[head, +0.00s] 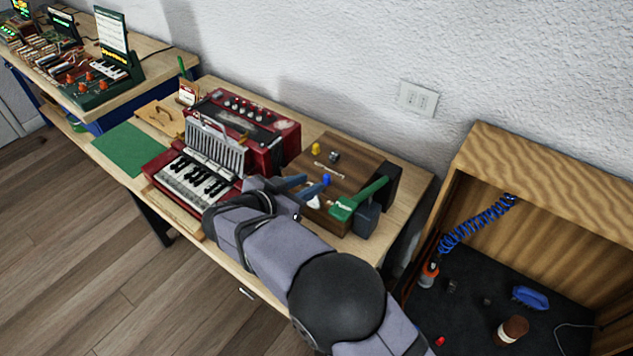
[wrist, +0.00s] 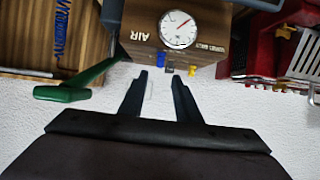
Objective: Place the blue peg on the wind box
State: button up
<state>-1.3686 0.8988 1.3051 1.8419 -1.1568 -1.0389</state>
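The wind box (head: 357,171) is a brown wooden box on the desk, with a round gauge (wrist: 178,29) marked AIR on its front. The blue peg (head: 326,179) appears to stand upright on its top, near the front edge; it looks small at the box edge in the wrist view (wrist: 168,68). My gripper (head: 302,186) is just in front of the box, with fingertips close to the blue peg. In the wrist view my gripper (wrist: 162,78) is open, with bare wall between its fingers. Whether a finger touches the peg I cannot tell.
A red accordion (head: 243,135) stands left. A wooden cabinet (head: 550,170) is at right.

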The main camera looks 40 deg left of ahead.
jog(key=shift+v, duration=1.3)
jog(key=w+d+r+y, duration=0.1)
jog(key=w+d+r, duration=0.1)
jog(key=w, duration=0.4)
jog(key=w+d+r+y, duration=0.2)
jog(key=w+r, duration=0.1)
jog(key=w, duration=0.3)
jog(key=w+d+n+g+y, duration=0.2)
jog(key=w+d, duration=0.4)
jog(key=d, duration=0.5)
jog(key=s+d+f+g+h, duration=0.1)
jog(key=s+d+f+g, duration=0.2)
jog(key=d, duration=0.6)
jog(key=s+d+f+g, duration=0.2)
jog(key=s+d+f, duration=0.2)
jog(key=d, duration=0.4)
jog(key=s+d+f+m+g+h, duration=0.1)
jog(key=s+d+f+g+h, duration=0.1)
jog(key=s+d, duration=0.7)
jog(key=s+d+f+m+g+h, duration=0.1)
jog(key=s+d+f+g+h, duration=0.1)
jog(key=s+d, duration=0.8)
jog(key=shift+s+f+g, duration=0.4)
jog(key=shift+f+g, duration=0.1)
jog(key=shift+g, duration=0.4)
